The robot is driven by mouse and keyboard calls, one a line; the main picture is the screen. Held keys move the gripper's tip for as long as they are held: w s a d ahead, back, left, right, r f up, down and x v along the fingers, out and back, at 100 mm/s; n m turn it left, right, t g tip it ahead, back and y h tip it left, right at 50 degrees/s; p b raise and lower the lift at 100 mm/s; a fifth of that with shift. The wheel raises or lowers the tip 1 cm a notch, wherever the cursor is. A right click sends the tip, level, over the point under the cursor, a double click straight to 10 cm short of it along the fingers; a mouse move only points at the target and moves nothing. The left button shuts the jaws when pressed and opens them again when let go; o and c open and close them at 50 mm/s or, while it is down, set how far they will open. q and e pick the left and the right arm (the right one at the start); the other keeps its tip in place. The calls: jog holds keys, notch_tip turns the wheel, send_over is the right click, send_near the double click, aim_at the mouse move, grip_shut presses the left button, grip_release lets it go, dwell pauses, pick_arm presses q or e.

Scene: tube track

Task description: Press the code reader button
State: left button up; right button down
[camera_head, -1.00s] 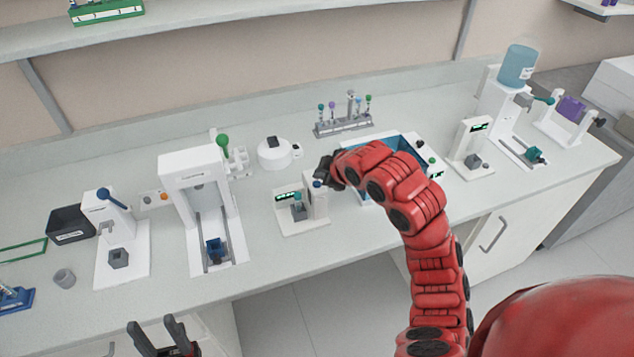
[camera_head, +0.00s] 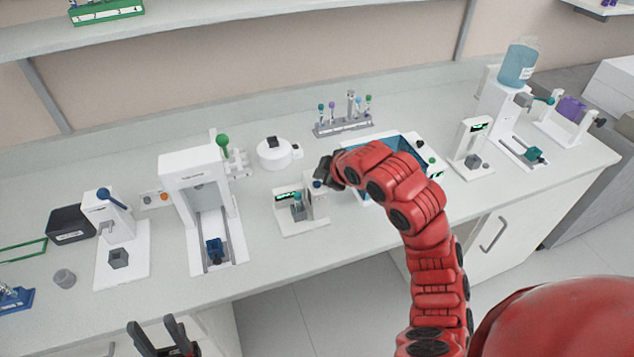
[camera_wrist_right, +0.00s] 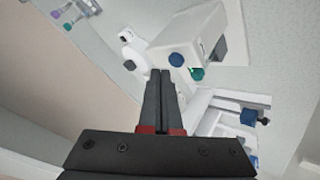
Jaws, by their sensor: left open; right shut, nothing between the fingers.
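My left gripper (camera_head: 157,327) is open and empty before the bench front.
A white press-like frame (camera_head: 188,165) stands left of the reader, and a round white device (camera_head: 273,153) behind it. A tube rack (camera_head: 343,127) is at the back. A blue basin (camera_head: 400,146) lies right, partly hidden by my right arm.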

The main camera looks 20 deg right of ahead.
aim_at(320, 187)
jog(key=shift+f, duration=0.1)
jog(key=shift+f+b, duration=0.3)
jog(key=shift+b, duration=0.1)
jog(key=shift+f+b, duration=0.35)
jog(key=shift+f, duration=0.1)
dwell(0.6)
jog(key=shift+r+p, duration=0.3)
jog(key=shift+r, duration=0.6)
notch_tip(320, 187, up, 5)
jog(key=shift+f+p, duration=0.1)
jog(key=shift+p, duration=0.65)
jog(key=shift+w, duration=0.1)
dwell(0.4)
